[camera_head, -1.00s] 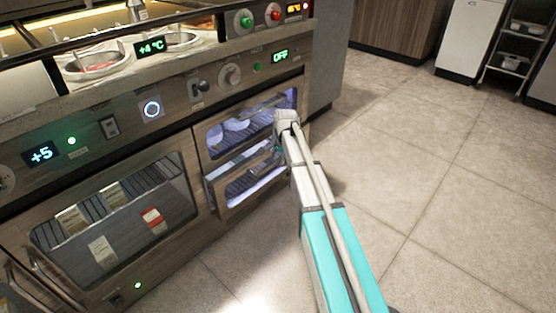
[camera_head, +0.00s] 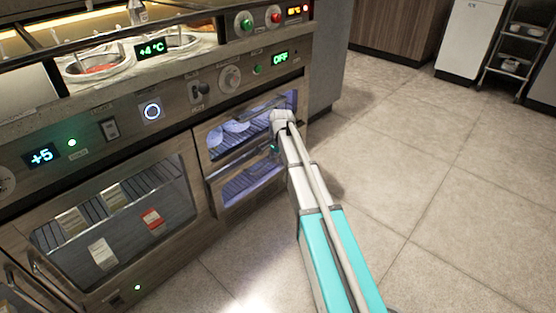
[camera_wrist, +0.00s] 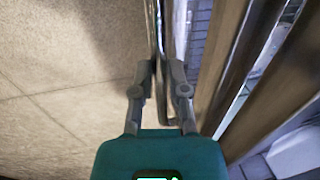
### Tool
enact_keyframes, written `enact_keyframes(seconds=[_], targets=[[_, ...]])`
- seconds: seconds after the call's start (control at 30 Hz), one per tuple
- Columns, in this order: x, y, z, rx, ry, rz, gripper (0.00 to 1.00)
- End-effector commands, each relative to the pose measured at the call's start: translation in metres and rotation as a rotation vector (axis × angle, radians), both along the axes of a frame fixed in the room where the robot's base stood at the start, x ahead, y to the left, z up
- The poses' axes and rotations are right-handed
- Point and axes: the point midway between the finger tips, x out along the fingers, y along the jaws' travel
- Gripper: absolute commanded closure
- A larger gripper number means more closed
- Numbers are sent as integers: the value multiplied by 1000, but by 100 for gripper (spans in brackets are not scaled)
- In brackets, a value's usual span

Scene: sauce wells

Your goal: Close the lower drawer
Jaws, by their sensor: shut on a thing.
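The lower drawer (camera_head: 214,197) has a glass front in a metal frame, lit bluish inside, at the right end of the counter in the head view. It sits below the upper glass-fronted compartment and its front stands close to the cabinet face; a small remaining gap is hard to judge. My gripper (camera_wrist: 159,76) is shut on the drawer's handle (camera_wrist: 153,28), a thin bar between the two fingers in the wrist view. In the head view my wrist and arm hide the handle's right part and most of the gripper.
The upper compartment (camera_head: 206,158) holds pale round items on a rack. A larger glass door (camera_head: 188,232) with cartons behind it is to the left. Control knobs and displays line the panel above. The tiled floor (camera_head: 430,190) in front and to the right is clear.

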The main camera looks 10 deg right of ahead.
Motion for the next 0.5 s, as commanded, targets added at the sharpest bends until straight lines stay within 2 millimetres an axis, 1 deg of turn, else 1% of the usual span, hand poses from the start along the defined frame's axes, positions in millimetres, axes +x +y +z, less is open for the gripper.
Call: enact_keyframes(seconds=[0.03,0.07,0.33,0.37,0.5], targets=[[8,4,0,1,0,0,100],[9,5,0,1,0,0,100],[7,5,0,0,0,0,100],[7,6,0,0,0,0,75],[7,6,0,0,0,0,49]])
